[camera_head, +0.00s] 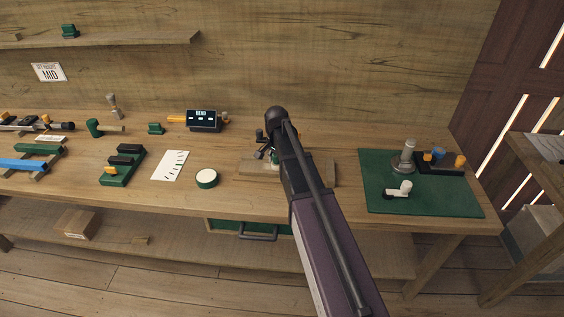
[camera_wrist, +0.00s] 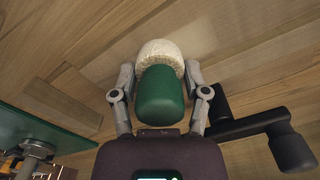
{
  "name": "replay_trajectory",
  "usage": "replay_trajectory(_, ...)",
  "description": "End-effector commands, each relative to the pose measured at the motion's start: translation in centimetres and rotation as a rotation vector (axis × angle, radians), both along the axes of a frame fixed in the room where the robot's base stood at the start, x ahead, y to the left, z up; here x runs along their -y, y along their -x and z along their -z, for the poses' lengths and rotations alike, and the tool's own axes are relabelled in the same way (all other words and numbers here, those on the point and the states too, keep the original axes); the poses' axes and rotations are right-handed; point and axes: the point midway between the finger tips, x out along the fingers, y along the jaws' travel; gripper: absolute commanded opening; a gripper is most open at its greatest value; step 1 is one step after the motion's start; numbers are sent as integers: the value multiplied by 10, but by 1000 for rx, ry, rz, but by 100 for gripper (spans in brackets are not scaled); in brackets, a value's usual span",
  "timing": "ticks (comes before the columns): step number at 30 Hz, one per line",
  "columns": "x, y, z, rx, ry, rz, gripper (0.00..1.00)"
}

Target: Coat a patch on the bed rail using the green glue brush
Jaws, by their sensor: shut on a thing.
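My gripper (camera_wrist: 160,75) is shut on the green glue brush (camera_wrist: 160,97). The brush has a rounded green handle and a cream bristle head (camera_wrist: 161,52) pointing away from the wrist, over a wood surface. Whether the bristles touch that wood I cannot tell. In the head view my arm hides most of the gripper (camera_head: 270,150), which is low over a light wooden piece (camera_head: 258,167) on the bench. This piece may be the bed rail; I cannot tell surely. No coated patch is visible.
A black bar with a knob (camera_wrist: 291,148) lies close right of the gripper in the wrist view. A green mat (camera_head: 377,180) with a metal post (camera_head: 408,153) is at right. A round white-topped tin (camera_head: 206,179) and white card (camera_head: 170,165) are at left.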

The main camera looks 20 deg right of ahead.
Motion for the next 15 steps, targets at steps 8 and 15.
replay_trajectory(8, -7, -3, 1, 2, -1, 0, 22)
replay_trajectory(15, -7, -3, 1, 2, -1, 0, 22)
